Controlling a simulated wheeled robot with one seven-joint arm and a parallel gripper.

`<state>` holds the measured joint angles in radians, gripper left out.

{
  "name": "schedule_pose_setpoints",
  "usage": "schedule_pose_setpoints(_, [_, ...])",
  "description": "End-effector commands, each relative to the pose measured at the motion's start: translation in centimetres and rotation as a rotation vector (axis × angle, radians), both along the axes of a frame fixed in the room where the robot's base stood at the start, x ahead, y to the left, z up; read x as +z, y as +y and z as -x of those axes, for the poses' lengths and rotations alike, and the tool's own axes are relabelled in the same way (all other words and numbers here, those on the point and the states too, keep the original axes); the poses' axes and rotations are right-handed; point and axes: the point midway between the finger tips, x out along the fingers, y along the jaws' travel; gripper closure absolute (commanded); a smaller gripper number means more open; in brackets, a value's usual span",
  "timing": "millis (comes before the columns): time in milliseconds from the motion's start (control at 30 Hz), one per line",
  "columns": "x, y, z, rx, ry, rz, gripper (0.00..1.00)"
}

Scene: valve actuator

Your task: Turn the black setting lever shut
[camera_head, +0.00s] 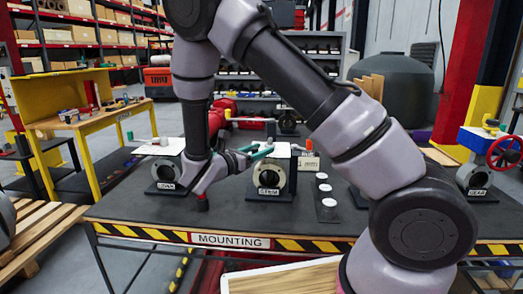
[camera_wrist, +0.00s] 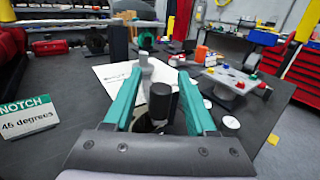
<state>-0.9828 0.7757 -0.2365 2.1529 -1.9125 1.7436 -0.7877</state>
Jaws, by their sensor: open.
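My gripper (camera_head: 256,153) reaches over the unit labelled STEM (camera_head: 269,176) in the head view. In the wrist view my gripper (camera_wrist: 159,77) has its two teal fingers apart. A short black upright cylinder (camera_wrist: 160,103) stands between them, with gaps on both sides; it looks like the handle of the black setting lever. A grey upright piece (camera_wrist: 145,68) stands just beyond it, over a white plate (camera_wrist: 112,76) with print on it. The lever's pivot and its angle are hidden, and the lever cannot be made out in the head view.
A green sign reading NOTCH 45 degrees (camera_wrist: 27,115) stands at left in the wrist view. On the dark table (camera_head: 225,217), another unit (camera_head: 168,172) stands left, white discs (camera_head: 326,187) lie right of STEM, and a unit labelled GEAR (camera_head: 477,178) with a red wheel stands far right.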

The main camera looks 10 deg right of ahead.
Motion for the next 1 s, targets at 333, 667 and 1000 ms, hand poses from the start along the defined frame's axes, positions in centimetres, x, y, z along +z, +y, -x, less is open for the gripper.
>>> schedule_pose_setpoints(333, [0.0, -0.65, -0.47, 0.0, 0.0, -0.001, 0.44])
schedule_pose_setpoints(667, [-0.01, -0.62, -0.46, 0.0, 0.001, -0.001, 1.0])
schedule_pose_setpoints(1000, [-0.02, -0.6, -0.45, 0.0, 0.0, -0.001, 1.0])
